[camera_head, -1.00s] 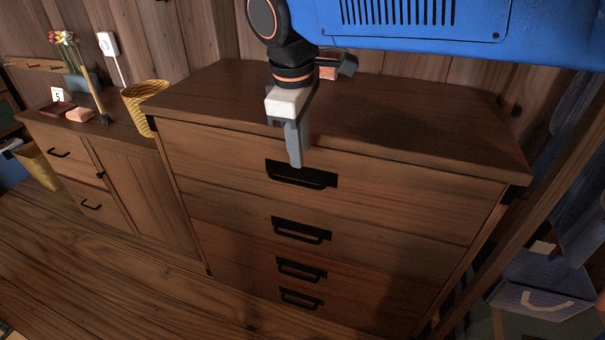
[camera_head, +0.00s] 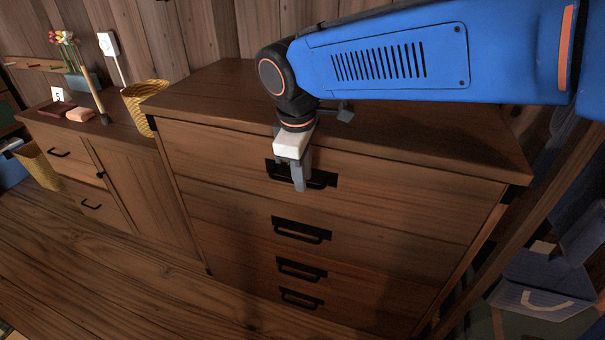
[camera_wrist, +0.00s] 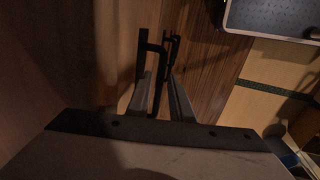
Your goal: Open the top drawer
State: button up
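A dark wooden dresser (camera_head: 400,135) with several drawers stands in the middle of the head view, its drawers looking shut. The top drawer (camera_head: 420,205) has a black bar handle (camera_head: 322,182) on a dark recessed plate. My gripper (camera_head: 301,186) points down in front of this handle and hides part of it. In the wrist view, the two fingers (camera_wrist: 160,82) are apart, and part of a black handle (camera_wrist: 158,90) shows between them. I cannot tell whether either finger touches it.
Lower handles (camera_head: 298,232) line up below the top one. At left, a lower cabinet (camera_head: 140,190) bears a yellow woven basket (camera_head: 142,98), a brush and flowers. A wooden post (camera_head: 540,180) and a blue bin (camera_head: 545,290) are at right. The floor in front is clear.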

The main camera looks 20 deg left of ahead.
grip_shut()
jog(key=shift+s, duration=0.1)
jog(key=s+a, duration=0.2)
jog(key=s, duration=2.3)
jog(key=shift+s, duration=0.15)
jog(key=shift+o, duration=1.8)
grip_release()
jog(key=shift+r, duration=0.1)
jog(key=s+r, duration=0.3)
jog(key=r, duration=1.4)
jog(key=shift+s, duration=0.15)
